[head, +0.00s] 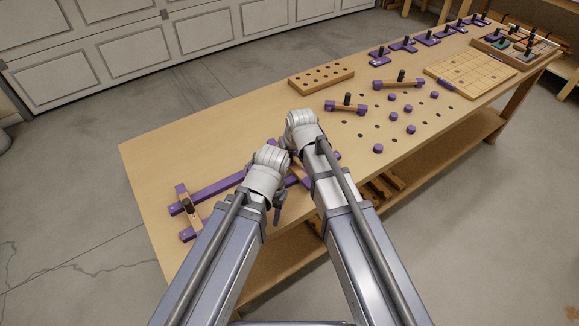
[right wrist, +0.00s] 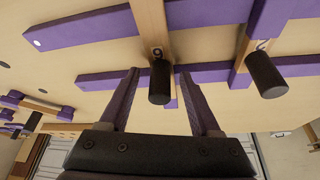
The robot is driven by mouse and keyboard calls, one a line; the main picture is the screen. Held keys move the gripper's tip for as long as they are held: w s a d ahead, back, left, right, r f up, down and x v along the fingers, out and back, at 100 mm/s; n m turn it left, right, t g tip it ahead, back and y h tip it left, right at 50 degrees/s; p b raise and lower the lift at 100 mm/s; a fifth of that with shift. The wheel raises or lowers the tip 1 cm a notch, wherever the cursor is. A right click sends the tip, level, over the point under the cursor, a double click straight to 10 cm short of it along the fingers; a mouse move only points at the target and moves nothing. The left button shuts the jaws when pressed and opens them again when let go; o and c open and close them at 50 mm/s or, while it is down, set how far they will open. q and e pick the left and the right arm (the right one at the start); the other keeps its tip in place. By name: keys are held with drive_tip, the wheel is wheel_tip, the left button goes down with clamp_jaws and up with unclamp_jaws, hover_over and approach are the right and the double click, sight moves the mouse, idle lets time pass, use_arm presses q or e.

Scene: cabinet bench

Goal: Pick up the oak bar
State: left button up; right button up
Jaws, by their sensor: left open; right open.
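Several wooden bars with black upright knobs show; I cannot tell for certain which is the oak bar. In the right wrist view, a light wooden bar (right wrist: 149,22) marked 9 crosses purple strips, and its black knob (right wrist: 160,83) stands between the fingers of my right gripper (right wrist: 160,72). The fingers are open and apart from the knob. A second wooden bar (right wrist: 244,68) with a black knob lies to the right. In the head view, my left gripper (head: 278,205) points down near the bench's front edge, seen edge-on with nothing visible in it. My arms hide the right gripper there.
The long bench (head: 150,150) carries a bar on purple strips (head: 189,210) at the left end, a block with holes (head: 321,77), purple pegs (head: 391,117) and a gridded board (head: 470,73). The back left bench top is clear. My two wrists are close together.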

clamp_jaws()
idle(0.5)
